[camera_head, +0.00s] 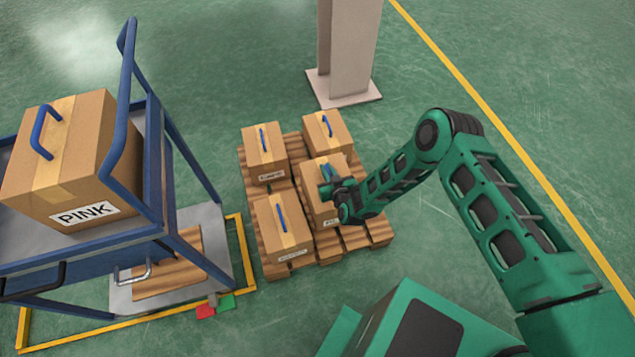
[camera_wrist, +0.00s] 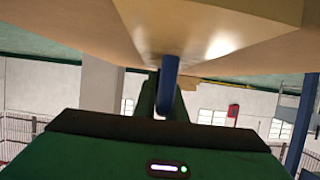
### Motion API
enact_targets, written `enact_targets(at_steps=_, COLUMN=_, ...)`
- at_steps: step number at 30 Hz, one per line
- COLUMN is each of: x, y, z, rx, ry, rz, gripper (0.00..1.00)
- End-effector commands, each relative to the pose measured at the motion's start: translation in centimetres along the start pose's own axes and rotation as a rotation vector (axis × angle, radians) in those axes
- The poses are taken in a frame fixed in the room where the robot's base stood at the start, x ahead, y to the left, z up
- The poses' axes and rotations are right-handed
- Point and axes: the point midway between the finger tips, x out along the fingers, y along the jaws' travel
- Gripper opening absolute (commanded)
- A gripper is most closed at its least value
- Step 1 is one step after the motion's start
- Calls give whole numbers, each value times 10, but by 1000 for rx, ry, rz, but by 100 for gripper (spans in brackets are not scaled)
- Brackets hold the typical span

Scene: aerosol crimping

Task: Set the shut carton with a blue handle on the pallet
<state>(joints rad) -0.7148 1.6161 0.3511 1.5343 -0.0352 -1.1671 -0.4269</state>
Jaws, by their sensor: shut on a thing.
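A shut brown carton (camera_head: 318,208) with a blue handle is at the front right of the wooden pallet (camera_head: 377,234). My gripper (camera_head: 331,186) is shut on its blue handle, from above in the head view. In the wrist view the handle (camera_wrist: 169,72) runs into my gripper, and the carton's tan surface (camera_wrist: 215,28) fills the top. The carton looks upright; whether it rests on the pallet or hangs just above it, I cannot tell. My gripper hides part of its top.
Other blue-handled cartons stand on the pallet: back left (camera_head: 264,158), back right (camera_head: 328,135), front left (camera_head: 283,232). A blue cart (camera_head: 95,238) at left holds a carton labelled PINK (camera_head: 65,165). A beige column (camera_head: 349,50) stands behind. Floor at right is clear.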

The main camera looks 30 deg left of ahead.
Motion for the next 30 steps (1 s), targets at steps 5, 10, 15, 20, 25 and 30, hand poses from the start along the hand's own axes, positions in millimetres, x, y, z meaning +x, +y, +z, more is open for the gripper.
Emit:
enact_targets(at_steps=5, x=-3, y=22, z=15, rx=-3, ry=3, rz=2, gripper=0)
enact_targets(at_steps=10, x=-7, y=46, z=34, rx=-3, ry=4, rz=2, gripper=0)
enact_targets(at_steps=15, x=-11, y=71, z=53, rx=-3, ry=4, rz=3, gripper=0)
enact_targets(at_steps=20, x=-14, y=90, z=68, rx=-2, ry=3, rz=2, gripper=0)
enact_targets(at_steps=25, x=-16, y=101, z=75, rx=-1, ry=5, rz=2, gripper=0)
enact_targets(at_steps=30, x=-14, y=103, z=80, rx=0, ry=5, rz=2, gripper=0)
